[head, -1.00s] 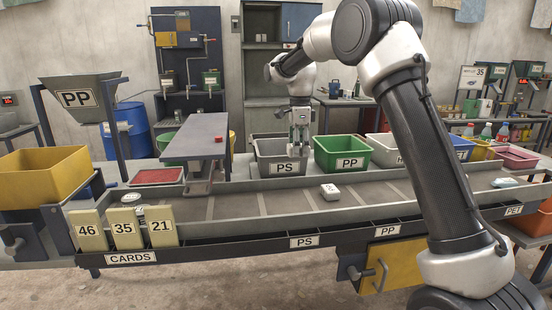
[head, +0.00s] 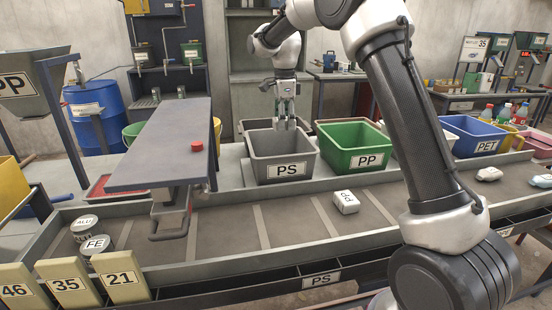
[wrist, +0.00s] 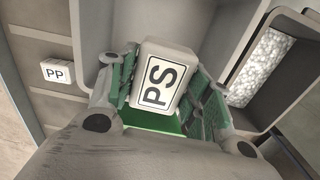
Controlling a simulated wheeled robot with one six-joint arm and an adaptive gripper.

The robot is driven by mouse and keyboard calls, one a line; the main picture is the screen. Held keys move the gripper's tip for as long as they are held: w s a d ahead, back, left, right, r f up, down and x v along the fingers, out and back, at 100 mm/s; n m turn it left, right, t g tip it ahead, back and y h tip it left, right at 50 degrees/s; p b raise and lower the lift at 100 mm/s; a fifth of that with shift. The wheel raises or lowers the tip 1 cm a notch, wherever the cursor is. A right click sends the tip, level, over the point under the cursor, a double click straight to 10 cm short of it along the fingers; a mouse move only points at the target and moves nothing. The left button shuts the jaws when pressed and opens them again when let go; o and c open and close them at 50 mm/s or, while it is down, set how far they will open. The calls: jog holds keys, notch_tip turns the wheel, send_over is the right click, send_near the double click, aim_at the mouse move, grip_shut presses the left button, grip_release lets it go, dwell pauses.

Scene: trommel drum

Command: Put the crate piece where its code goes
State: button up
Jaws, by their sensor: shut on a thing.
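My gripper (head: 285,124) points down at the opening of the grey crate marked PS (head: 285,170). In the wrist view my gripper (wrist: 160,97) is shut on a white piece marked PS (wrist: 160,78), held between its green-padded fingers. Grey crate walls (wrist: 208,30) show around it. The piece is too small to make out in the head view, and I cannot tell how far the fingertips are below the rim. A green crate marked PP (head: 365,160) stands just right of the PS crate.
A white PP piece (head: 346,202) lies on the belt (head: 290,222) in front; it also shows in the wrist view (wrist: 56,72). Cans marked FE (head: 97,245) and ALU (head: 84,224) are at left. A table with a red button (head: 197,146) stands left of the PS crate. A blue PET crate (head: 472,138) is at right.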

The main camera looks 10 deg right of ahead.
jog(key=shift+f, duration=2.35)
jog(key=o, duration=1.1)
notch_tip(320, 180, up, 12)
